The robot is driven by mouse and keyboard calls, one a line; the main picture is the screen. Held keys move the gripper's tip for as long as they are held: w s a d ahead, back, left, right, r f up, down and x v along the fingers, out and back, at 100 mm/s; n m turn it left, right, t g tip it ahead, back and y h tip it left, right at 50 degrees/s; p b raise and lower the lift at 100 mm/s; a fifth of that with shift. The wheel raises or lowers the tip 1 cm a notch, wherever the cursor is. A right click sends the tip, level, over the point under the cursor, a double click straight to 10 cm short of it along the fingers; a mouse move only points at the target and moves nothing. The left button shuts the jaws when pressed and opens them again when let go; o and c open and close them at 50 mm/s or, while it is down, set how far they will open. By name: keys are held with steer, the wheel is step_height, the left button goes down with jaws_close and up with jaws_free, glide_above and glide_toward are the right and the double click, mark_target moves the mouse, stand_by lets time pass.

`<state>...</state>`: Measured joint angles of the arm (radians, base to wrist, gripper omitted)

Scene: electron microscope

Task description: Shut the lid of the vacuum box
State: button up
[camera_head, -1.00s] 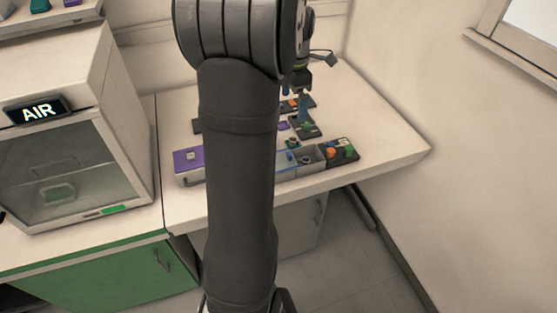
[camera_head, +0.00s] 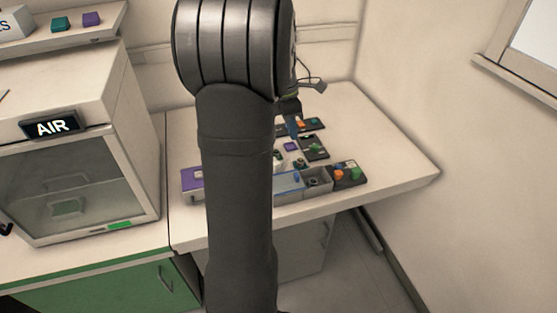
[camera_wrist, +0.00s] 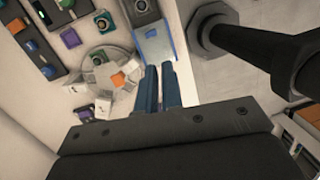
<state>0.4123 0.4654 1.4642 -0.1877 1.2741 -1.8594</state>
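No box is readably marked as the vacuum box, so I cannot tell for sure which one it is. A long low grey box (camera_head: 318,183) with a blue-edged section stands along the bench's front edge, partly hidden behind my arm. In the wrist view its blue-rimmed section (camera_wrist: 158,42) lies just beyond my fingertips; contact cannot be judged. My gripper (camera_wrist: 160,68) has blue fingers close together with a thin gap and nothing visible between them. It also shows over the bench in the head view (camera_head: 293,127).
A glass-fronted cabinet (camera_head: 110,105) with an AIR sign stands at left.

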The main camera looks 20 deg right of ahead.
steer(key=a+f+h, duration=0.2)
steer(key=a+f, duration=0.1)
steer(key=a+f+h, duration=0.2)
steer(key=a+f, duration=0.2)
steer(key=shift+s+f+g, duration=0.2)
steer(key=shift+f+g, duration=0.05)
steer(key=shift+g, duration=0.15)
jaws_close()
steer(key=t+h, duration=0.2)
steer(key=h, duration=0.1)
glide_toward(295, 179)
steer(key=shift+n, duration=0.4)
step_height(295, 179, down, 5)
steer(key=shift+f, duration=0.1)
steer(key=shift+d, duration=1.9)
steer(key=shift+r, duration=0.25)
steer(key=d, duration=1)
steer(key=shift+d, duration=0.3)
